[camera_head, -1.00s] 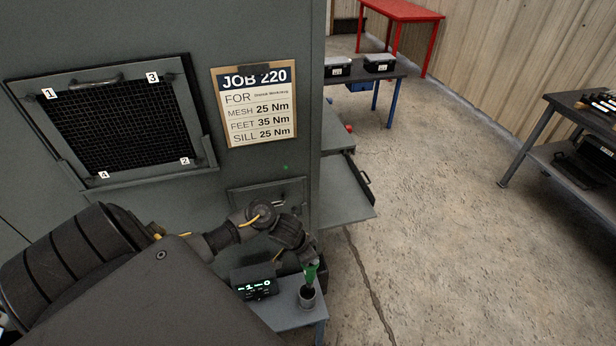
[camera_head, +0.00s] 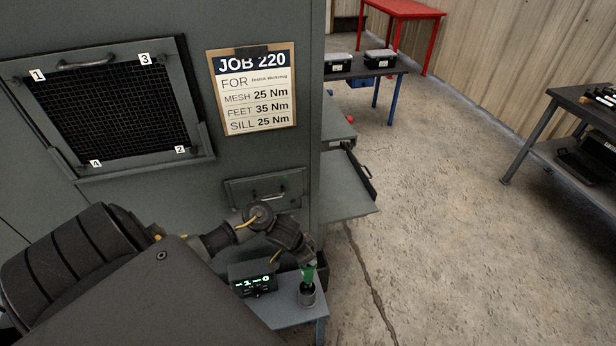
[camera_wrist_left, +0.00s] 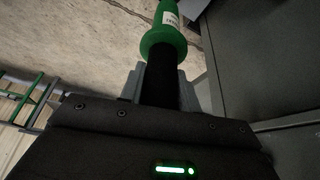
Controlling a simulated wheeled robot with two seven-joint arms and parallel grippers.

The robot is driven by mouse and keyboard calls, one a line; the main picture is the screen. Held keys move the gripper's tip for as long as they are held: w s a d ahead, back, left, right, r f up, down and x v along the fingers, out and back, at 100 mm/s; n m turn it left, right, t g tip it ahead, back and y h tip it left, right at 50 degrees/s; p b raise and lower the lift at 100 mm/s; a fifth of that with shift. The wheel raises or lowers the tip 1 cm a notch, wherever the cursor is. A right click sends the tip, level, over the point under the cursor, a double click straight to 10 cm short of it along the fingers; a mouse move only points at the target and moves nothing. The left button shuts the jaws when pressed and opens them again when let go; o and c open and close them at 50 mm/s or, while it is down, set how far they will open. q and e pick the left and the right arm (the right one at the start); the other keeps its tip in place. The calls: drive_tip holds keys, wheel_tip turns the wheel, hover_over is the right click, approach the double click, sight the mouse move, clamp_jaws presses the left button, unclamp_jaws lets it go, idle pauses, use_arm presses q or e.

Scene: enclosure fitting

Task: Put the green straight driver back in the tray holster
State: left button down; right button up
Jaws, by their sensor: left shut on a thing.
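The green straight driver (camera_head: 308,273) stands upright at the right end of the small grey tray (camera_head: 290,319), its lower end at the dark round holster cup (camera_head: 307,296). My left gripper (camera_head: 307,262) is at the driver's top and shut on it. In the left wrist view, the driver's green collar and handle (camera_wrist_left: 163,38) and its black section (camera_wrist_left: 160,85) run between the gripper's fingers (camera_wrist_left: 160,90). How deep the driver sits in the cup cannot be told. My right gripper is not in view.
A display box (camera_head: 252,279) with green digits stands on the tray, left of the cup. The grey cabinet (camera_head: 250,160) rises behind, with a mesh panel (camera_head: 115,108) and a job sheet (camera_head: 252,90). An open shelf (camera_head: 345,192) juts out at its right side.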

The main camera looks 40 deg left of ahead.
use_arm(q)
drive_tip(key=shift+f+b, duration=2.55)
drive_tip(key=shift+b, duration=0.1)
drive_tip(key=shift+f+b, duration=1.65)
drive_tip(key=shift+f, duration=0.8)
drive_tip(key=c, duration=0.9)
unclamp_jaws()
drive_tip(key=p+v, duration=0.4)
drive_tip(key=v, duration=0.6)
drive_tip(key=shift+s+r, duration=0.2)
drive_tip(key=shift+r, duration=0.2)
